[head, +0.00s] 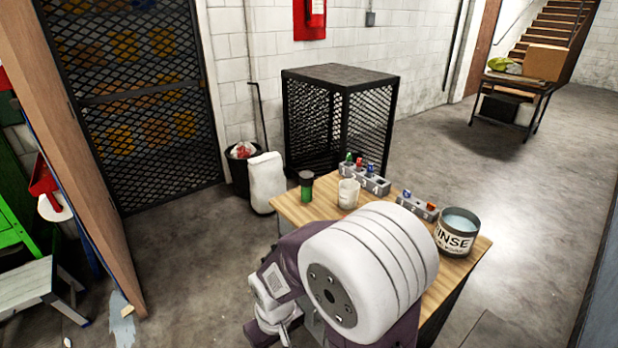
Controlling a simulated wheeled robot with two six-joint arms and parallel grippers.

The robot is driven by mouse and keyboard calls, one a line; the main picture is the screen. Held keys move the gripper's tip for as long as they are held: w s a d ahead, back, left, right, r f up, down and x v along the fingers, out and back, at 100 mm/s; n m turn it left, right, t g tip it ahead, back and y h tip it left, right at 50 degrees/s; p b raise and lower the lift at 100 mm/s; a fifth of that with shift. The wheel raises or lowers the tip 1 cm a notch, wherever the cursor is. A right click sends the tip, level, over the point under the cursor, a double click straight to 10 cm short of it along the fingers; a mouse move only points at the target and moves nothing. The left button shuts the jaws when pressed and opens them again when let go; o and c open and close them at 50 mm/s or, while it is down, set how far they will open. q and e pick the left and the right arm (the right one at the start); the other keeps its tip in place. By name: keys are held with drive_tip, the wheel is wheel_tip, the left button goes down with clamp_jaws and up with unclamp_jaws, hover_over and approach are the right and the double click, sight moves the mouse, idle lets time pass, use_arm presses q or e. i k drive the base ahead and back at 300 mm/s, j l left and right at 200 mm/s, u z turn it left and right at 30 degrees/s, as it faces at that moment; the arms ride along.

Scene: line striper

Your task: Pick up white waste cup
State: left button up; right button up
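A white cup (348,193) stands upright on the wooden-topped table (322,216), near its left middle. Its body shows in full, and nothing is holding it. Part of one of my arms, a big white ribbed joint with dark links, fills the lower middle of the head view. It covers the near part of the table, just in front of the cup. No gripper fingers can be made out, so neither gripper shows.
A green, dark-topped container (306,187) stands left of the cup. Grey holders (372,183) with small coloured bottles sit behind and right. A rinse tub (456,232) is at the right. A black mesh cage (340,115) and a bin (241,170) stand behind the table.

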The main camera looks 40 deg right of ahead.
sight(349, 188)
drive_tip(key=i+z, duration=0.4)
drive_tip(key=i+j+z, duration=0.6)
drive_tip(key=i+z, duration=0.15)
drive_tip(key=i+j+z, duration=0.7)
drive_tip(key=j+z, duration=0.3)
drive_tip(key=i+j+z, duration=0.3)
drive_tip(key=j+z, duration=0.65)
drive_tip(key=i+l, duration=0.25)
